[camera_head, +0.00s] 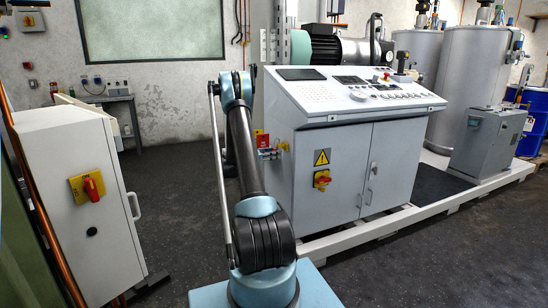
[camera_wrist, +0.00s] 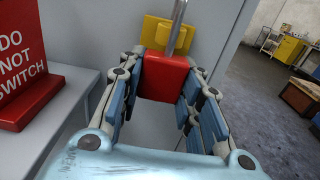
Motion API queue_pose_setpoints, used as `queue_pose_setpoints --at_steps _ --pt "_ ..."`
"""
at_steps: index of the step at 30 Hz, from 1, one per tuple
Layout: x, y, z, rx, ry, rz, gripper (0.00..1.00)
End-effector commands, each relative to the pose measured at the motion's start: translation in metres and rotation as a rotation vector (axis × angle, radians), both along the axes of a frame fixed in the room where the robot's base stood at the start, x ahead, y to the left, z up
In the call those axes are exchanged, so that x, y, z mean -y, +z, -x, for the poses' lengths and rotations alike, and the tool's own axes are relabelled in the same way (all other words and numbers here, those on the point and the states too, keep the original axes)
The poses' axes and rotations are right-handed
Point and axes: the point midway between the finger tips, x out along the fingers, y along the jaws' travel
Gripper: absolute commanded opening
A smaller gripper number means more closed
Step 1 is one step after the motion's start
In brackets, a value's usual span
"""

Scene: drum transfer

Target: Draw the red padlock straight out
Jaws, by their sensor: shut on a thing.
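The red padlock (camera_wrist: 164,77) is in the middle of the wrist view, its metal shackle (camera_wrist: 179,28) rising from its top. Behind it is a yellow fitting (camera_wrist: 157,31) on the grey cabinet wall. The shackle passes in front of or through this fitting; I cannot tell which. The jointed fingers of my gripper (camera_wrist: 167,66) are closed on the padlock from both sides, and their tips partly cover its edges. In the head view my arm reaches to the left side of the control cabinet (camera_head: 338,160), where the padlock and gripper are too small to make out clearly.
A red "DO NOT SWITCH" sign (camera_wrist: 28,80) stands on a grey ledge (camera_wrist: 72,100) left of my gripper. It also shows in the head view (camera_head: 260,138). A white cabinet with a red switch (camera_head: 93,189) stands at the left. Dark floor between is clear.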

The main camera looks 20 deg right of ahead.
Motion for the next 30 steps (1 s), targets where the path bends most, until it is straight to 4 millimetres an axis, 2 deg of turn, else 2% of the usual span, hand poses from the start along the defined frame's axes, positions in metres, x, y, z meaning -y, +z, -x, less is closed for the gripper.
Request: queue_pose_setpoints --at_steps 30 --pt "-0.061 0.000 0.002 0.000 0.001 0.000 0.08"
